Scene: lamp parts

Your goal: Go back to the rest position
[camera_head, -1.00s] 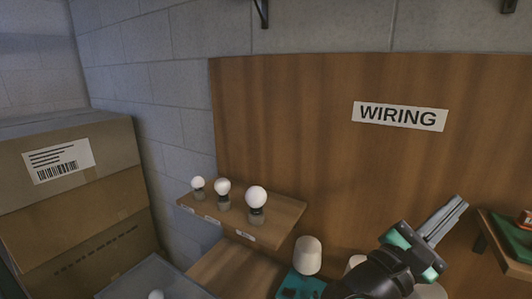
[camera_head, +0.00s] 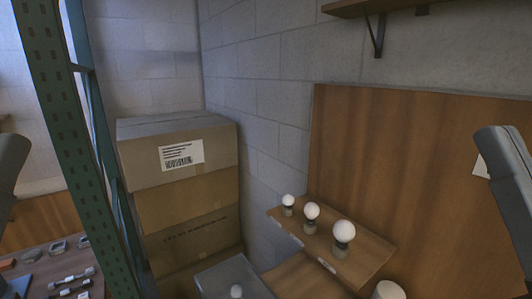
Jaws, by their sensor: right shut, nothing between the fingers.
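A grey part of my right arm (camera_head: 507,185) stands at the right edge, in front of the wooden board. Its fingers are hard to make out; the right gripper is shut and holds nothing. A grey part of my left arm (camera_head: 10,160) shows at the left edge, and the left gripper is out of view. Three round white bulbs on dark bases stand upright on a small wooden shelf (camera_head: 372,262): a small one (camera_head: 288,200), a middle one (camera_head: 311,211) and a larger one (camera_head: 344,232).
Stacked cardboard boxes (camera_head: 185,195) stand by the block wall. A green metal upright (camera_head: 80,150) rises at left, beside a surface with several small parts (camera_head: 70,282). A grey box (camera_head: 232,277) and a white rounded part (camera_head: 388,290) sit low. A bracketed shelf (camera_head: 365,8) is above.

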